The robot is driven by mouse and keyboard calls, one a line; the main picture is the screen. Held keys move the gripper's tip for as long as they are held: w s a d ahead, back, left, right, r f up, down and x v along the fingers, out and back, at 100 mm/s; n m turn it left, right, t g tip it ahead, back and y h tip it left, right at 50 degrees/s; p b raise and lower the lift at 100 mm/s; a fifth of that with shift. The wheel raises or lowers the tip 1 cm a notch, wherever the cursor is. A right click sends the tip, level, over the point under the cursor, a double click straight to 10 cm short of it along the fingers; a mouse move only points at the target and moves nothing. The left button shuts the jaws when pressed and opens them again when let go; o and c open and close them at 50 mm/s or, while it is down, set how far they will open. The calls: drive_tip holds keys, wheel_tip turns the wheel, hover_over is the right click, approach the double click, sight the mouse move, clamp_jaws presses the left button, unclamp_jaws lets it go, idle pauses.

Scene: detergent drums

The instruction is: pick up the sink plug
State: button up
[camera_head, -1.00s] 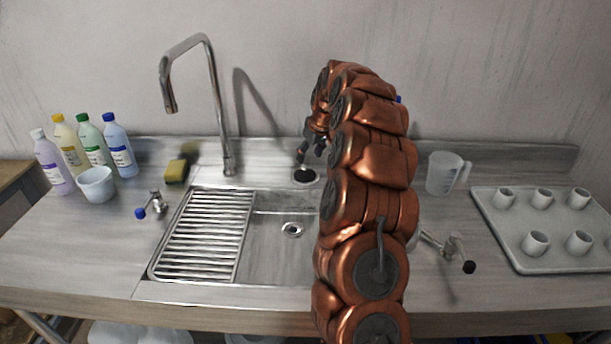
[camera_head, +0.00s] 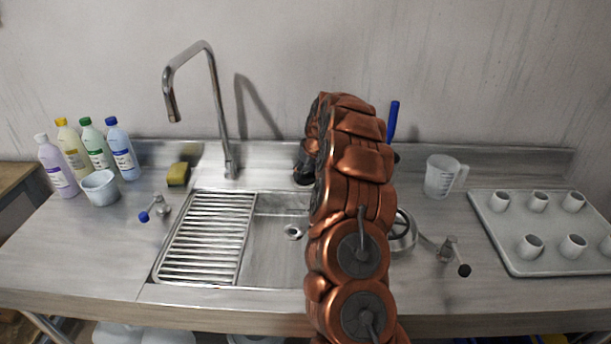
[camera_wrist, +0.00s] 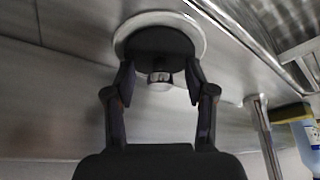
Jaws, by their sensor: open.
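The sink plug (camera_wrist: 158,45) is a dark round disc with a short metal knob. It lies in a pale round dish (camera_wrist: 200,40) on the steel counter behind the sink. In the head view the dark plug (camera_head: 303,178) shows just left of my arm, partly covered. My gripper (camera_wrist: 159,76) is open, with one finger on each side of the knob and the tips close to the disc. I cannot tell whether they touch it. In the head view the gripper is mostly hidden by my arm.
The tall tap (camera_head: 229,165) rises left of the plug, with a yellow sponge (camera_head: 178,174) beyond it. The sink basin with its drain (camera_head: 292,232) lies in front. A measuring jug (camera_head: 439,178) and a tray of cups (camera_head: 510,262) stand to the right. A blue handle (camera_head: 392,122) shows behind my arm.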

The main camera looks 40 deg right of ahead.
clamp_jaws()
idle(0.4)
